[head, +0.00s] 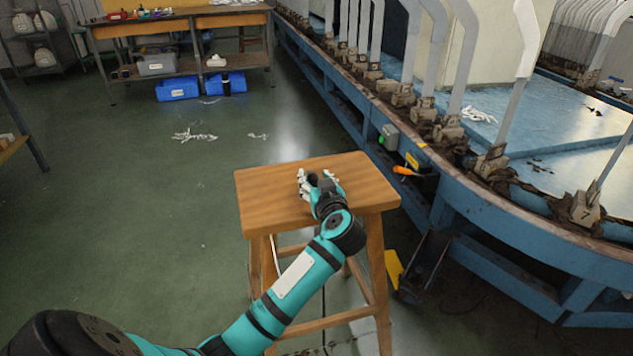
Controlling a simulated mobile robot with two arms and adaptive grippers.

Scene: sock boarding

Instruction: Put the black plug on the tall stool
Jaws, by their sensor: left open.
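The tall stool (262,209) has a square wooden top and stands in the middle of the head view. My left gripper (314,177) is open over the stool's top, near its middle. A small dark shape (312,180) shows between its pale fingers. It may be the black plug, but I cannot tell it from the gripper's own parts, or whether it rests on the wood. My left wrist and forearm hide part of the stool's top and front. My right gripper is not in view.
The blue boarding machine (470,207), with upright grey boards, runs close by on the right. An orange-handled tool (405,171) lies at its edge. A workbench (180,22) with blue bins (177,89) beneath stands at the back. White scraps (194,136) lie on the open green floor.

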